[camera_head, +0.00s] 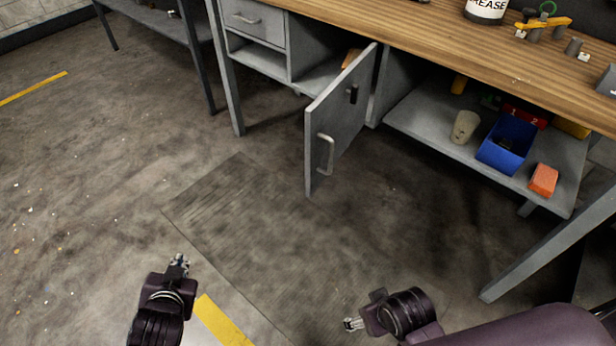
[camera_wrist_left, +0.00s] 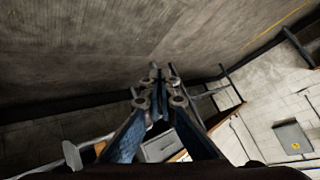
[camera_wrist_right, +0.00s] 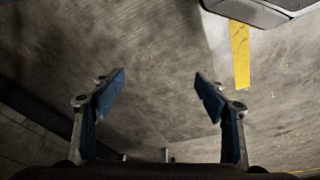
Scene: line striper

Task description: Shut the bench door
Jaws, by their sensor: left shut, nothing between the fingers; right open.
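The bench door (camera_head: 342,115) is a grey panel that stands open, swung out from the cabinet under the wooden-topped workbench (camera_head: 400,50). Its bar handle (camera_head: 329,155) is near the free edge, toward me. A small dark latch part (camera_head: 353,94) sits higher on the same face. My left gripper (camera_head: 178,262) is low over the floor, left of the door and well apart from it. Its fingers are together and empty in the left wrist view (camera_wrist_left: 160,90). My right gripper (camera_head: 352,324) is low, nearer me than the door. Its fingers are spread and empty in the right wrist view (camera_wrist_right: 160,92).
A lower shelf (camera_head: 425,122) right of the door holds a blue bin (camera_head: 507,146), a beige cup (camera_head: 464,126) and an orange block (camera_head: 543,180). A slanted grey bench leg (camera_head: 550,245) stands at right. A drawer (camera_head: 254,20) is left of the door. The floor before the door is clear.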

